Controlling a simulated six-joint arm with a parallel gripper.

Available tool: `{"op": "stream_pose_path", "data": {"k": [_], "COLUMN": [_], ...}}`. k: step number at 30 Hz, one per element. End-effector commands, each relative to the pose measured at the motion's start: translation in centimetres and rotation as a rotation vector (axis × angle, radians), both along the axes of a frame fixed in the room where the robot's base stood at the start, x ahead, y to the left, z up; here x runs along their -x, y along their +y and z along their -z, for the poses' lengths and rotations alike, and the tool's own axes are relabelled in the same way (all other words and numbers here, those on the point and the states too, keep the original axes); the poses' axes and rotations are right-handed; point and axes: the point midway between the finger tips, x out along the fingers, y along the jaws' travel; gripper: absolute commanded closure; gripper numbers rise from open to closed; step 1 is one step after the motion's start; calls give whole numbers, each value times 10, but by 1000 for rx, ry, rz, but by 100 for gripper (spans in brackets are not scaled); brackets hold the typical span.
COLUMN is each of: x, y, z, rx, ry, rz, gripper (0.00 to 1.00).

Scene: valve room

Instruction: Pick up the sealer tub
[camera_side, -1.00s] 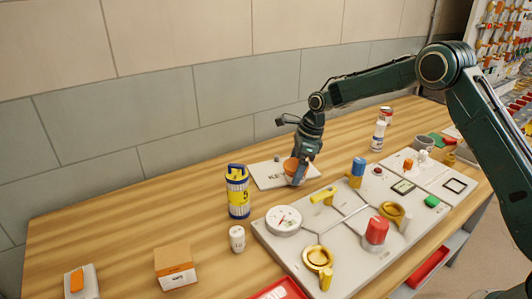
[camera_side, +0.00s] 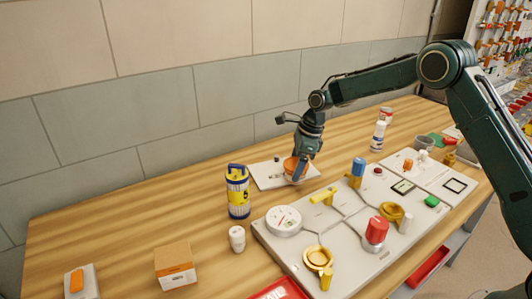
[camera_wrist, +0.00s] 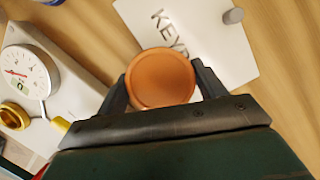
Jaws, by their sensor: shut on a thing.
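The sealer tub appears to be the round orange tub (camera_side: 290,165), seen at the far side of the bench in the side view. In the wrist view its round orange top (camera_wrist: 161,78) sits between the two dark fingers. My gripper (camera_side: 298,168) is shut on the tub from both sides. The fingers hide part of it in the side view. The tub is over or beside a white lettered board (camera_side: 268,181); I cannot tell how much gap lies beneath it.
A yellow-blue canister (camera_side: 237,192) and a white capped bottle (camera_side: 237,239) stand to the left. A grey valve panel (camera_side: 290,251) with a gauge (camera_side: 284,221) and red knob (camera_side: 376,230) lies in front. A white-blue bottle (camera_side: 378,136) stands at right. The bench's left rear is clear.

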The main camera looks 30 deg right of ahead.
Motion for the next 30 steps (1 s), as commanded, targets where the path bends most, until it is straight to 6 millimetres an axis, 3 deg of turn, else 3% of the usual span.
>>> {"op": "stream_pose_path", "data": {"k": [18,24,30], "x": [-1,-1,0], "y": [0,-1,0], "z": [-81,-95,-97], "rx": [0,1,0], "ry": [-6,-3,-2], "rz": [1,2,1], "gripper": [64,64,64]}}
